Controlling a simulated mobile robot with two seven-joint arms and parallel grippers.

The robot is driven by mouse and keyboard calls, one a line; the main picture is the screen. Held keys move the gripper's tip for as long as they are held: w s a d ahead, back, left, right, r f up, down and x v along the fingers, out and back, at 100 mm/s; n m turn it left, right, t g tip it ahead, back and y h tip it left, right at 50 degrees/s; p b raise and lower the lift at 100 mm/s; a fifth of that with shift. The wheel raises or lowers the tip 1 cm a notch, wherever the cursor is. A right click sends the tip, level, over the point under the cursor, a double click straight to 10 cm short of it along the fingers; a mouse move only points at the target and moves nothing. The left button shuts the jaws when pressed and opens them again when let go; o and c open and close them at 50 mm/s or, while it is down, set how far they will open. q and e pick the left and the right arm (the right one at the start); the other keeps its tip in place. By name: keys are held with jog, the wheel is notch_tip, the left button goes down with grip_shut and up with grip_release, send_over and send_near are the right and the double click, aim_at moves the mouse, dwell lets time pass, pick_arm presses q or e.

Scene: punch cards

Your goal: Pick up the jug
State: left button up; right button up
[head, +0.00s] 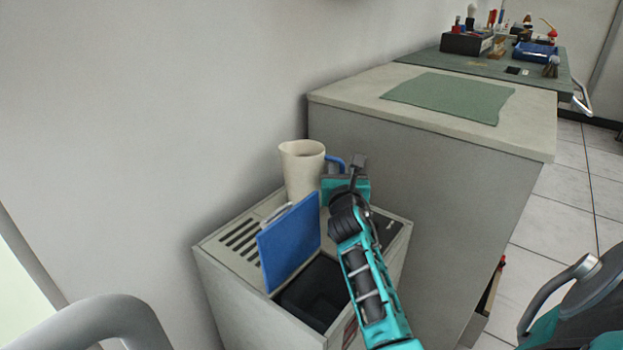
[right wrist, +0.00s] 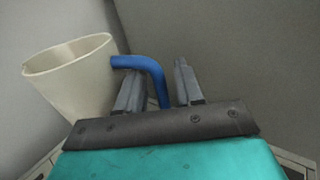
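The jug (head: 302,165) is cream with a blue handle (head: 336,161). It stands upright at the back of a light grey cabinet, against the wall. In the right wrist view the jug (right wrist: 70,78) is at the left, and its blue handle (right wrist: 150,72) reaches between the fingers. My right gripper (right wrist: 158,82) is open, with one finger on each side of the handle's down-going part. A gap shows between the handle and the right finger. In the head view the right gripper (head: 345,178) is just right of the jug. My left gripper is not in view.
The grey cabinet (head: 232,268) has a raised blue lid (head: 289,243) in front of the jug and an open dark bin. A taller counter (head: 340,92) with a green mat (head: 450,97) stands right behind. A tool bench (head: 480,62) is farther back.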

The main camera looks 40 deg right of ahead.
grip_shut()
dwell(1.4)
jog(key=shift+r, duration=0.2)
